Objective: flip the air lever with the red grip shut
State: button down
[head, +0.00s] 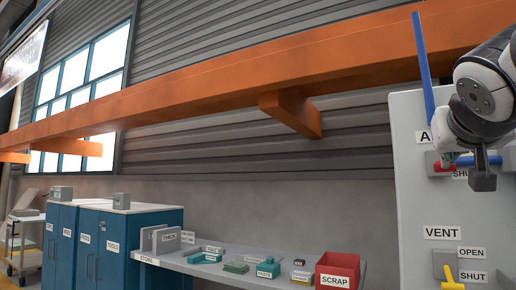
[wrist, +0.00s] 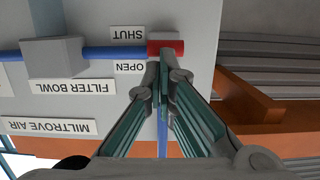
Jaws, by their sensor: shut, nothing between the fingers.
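The panel (head: 425,205) stands at the right in the head view. The red grip (wrist: 172,46) shows in the wrist view beside the upside-down SHUT (wrist: 128,33) and OPEN (wrist: 129,67) labels, at a height between them. A red part also shows in the head view (head: 444,168), partly behind my arm. My gripper (wrist: 163,62) is shut and empty, with its fingertips at the grip's lower edge in the wrist view. I cannot tell whether they touch it. The fingertips cover part of the grip, and the lever's exact angle is unclear.
A blue pipe (wrist: 105,53) runs to a grey block (wrist: 52,57) by the FILTER BOWL label. Below is a VENT valve with a yellow handle (head: 449,276). An orange beam (head: 220,85) crosses behind. A bench with a red SCRAP bin (head: 337,268) stands left of the panel.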

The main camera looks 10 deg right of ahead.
jog(key=shift+f+t+h+b, duration=0.4)
jog(key=shift+t+b, duration=0.1)
jog(key=shift+b, duration=1.55)
